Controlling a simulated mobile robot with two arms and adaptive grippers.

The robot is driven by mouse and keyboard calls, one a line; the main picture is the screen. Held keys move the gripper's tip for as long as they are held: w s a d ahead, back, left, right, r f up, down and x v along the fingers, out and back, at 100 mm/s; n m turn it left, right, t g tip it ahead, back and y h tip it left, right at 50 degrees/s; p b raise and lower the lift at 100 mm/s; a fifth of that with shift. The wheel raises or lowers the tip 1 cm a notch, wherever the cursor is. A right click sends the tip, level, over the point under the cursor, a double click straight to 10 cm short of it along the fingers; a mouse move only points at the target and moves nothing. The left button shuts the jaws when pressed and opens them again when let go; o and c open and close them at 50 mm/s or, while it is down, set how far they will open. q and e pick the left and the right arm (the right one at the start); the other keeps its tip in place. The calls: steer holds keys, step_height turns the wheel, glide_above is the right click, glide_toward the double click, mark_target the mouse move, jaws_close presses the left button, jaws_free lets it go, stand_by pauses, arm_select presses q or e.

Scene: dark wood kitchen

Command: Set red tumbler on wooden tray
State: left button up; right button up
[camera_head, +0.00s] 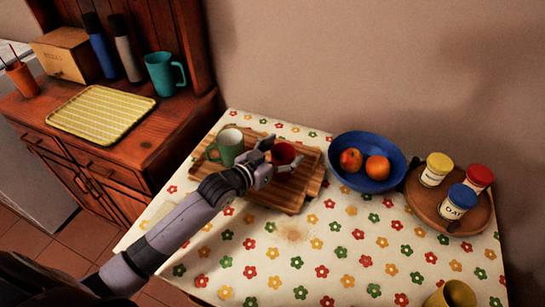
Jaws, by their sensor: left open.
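The red tumbler (284,153) is on the wooden tray (291,201), toward its right side. It appears to stand upright, though its lower part is partly hidden by my gripper. My left gripper (282,157) is open, with its fingers at either side of the tumbler. I cannot tell whether they touch it. A green mug (229,144) stands on the same tray, to the left of the gripper. My right gripper is not in view.
A blue bowl (344,181) with two fruits is close to the tray's right. A round wooden tray (426,214) with three lidded jars is further right. A yellow cup (455,294) stands at the front edge.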

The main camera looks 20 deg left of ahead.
arm_select(q)
steer(key=v, duration=1.2)
